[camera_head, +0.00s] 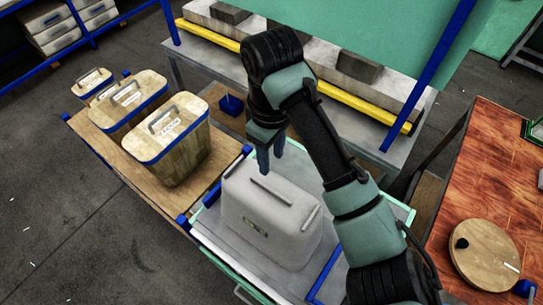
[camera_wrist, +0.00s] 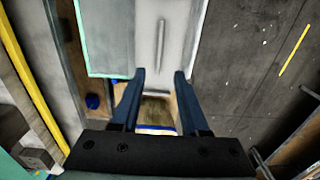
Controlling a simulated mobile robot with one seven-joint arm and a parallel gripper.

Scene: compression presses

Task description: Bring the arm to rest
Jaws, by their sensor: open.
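My gripper (camera_head: 270,158) hangs at the end of my teal and black arm, above the far end of a white lidded box. In the wrist view my gripper (camera_wrist: 159,76) shows two blue fingers spread apart with nothing between them. In the wrist view the box (camera_wrist: 172,30) lies ahead of the fingertips. Whether the fingers touch anything is not clear, but they look free.
Several wooden bins with handles, such as the large one (camera_head: 168,138), stand on a wooden shelf to the left. A press with a yellow bar (camera_head: 345,98) stands behind. A red-brown table (camera_head: 500,185) with a round wooden board (camera_head: 486,255) is at right. Grey floor is open at left.

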